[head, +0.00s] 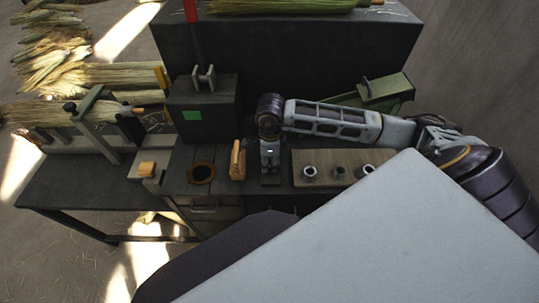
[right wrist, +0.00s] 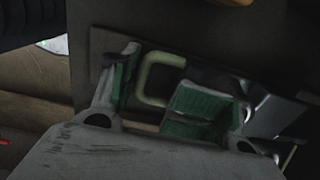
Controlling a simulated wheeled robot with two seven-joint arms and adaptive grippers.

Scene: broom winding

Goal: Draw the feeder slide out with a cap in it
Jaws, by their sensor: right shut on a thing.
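My right gripper (head: 269,172) reaches down to the bench from the right in the head view. In the right wrist view, its green-padded fingers (right wrist: 160,98) stand on either side of a pale, D-shaped handle (right wrist: 150,70), and it is shut on this handle. The handle is on a dark surface, which looks like the feeder slide's front. In the head view the gripper hides the handle and slide. No cap shows in the slide in either view. My left gripper is not in view.

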